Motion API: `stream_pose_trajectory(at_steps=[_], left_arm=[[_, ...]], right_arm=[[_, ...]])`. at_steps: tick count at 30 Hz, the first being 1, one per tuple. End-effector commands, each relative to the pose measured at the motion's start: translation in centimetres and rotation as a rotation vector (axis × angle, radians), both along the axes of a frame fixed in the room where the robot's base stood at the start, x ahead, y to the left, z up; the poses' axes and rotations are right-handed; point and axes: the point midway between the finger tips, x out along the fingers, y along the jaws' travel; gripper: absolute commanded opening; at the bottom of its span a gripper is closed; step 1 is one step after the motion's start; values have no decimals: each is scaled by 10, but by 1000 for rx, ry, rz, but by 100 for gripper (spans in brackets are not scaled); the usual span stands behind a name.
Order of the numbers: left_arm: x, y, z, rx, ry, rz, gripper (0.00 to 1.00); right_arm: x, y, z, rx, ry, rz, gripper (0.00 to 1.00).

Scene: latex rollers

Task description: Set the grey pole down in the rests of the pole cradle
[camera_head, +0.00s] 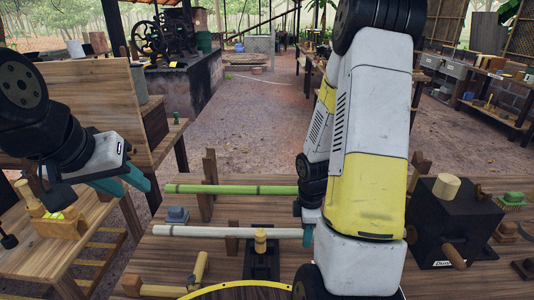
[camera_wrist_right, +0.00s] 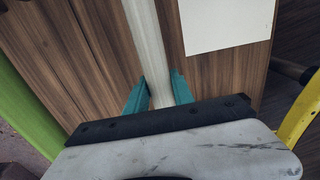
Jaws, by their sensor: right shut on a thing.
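The grey pole (camera_head: 215,231) lies level across the work table in the head view, and it also shows in the right wrist view (camera_wrist_right: 146,38). My right gripper (camera_head: 307,236) is shut on it near the pole's visible right end; its teal fingers (camera_wrist_right: 159,93) sit on both sides of the pole. Wooden posts, seemingly of the pole cradle (camera_head: 205,206), stand around the green pole; a shorter wooden post (camera_head: 232,244) stands by the grey pole. I cannot tell whether the pole touches a rest. My left gripper (camera_head: 126,184) is open and empty, left of both poles.
A green pole (camera_head: 235,189) lies behind the grey one. A black stand with a wooden knob (camera_head: 260,258) is in front. A grey block (camera_head: 177,214) sits near the left. A black box (camera_head: 445,228) stands right of my right arm. A white sheet (camera_wrist_right: 225,22) lies beside the pole.

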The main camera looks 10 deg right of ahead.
Motion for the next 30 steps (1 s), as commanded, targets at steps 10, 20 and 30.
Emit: stream_pose_trajectory(at_steps=[10,20,30], left_arm=[[0,0,0,0,0,0,36],[0,0,0,0,0,0,36],[0,0,0,0,0,0,36]], right_arm=[[0,0,-7,0,1,1,0],[0,0,-8,0,0,1,35],[-1,0,-8,0,1,1,54]])
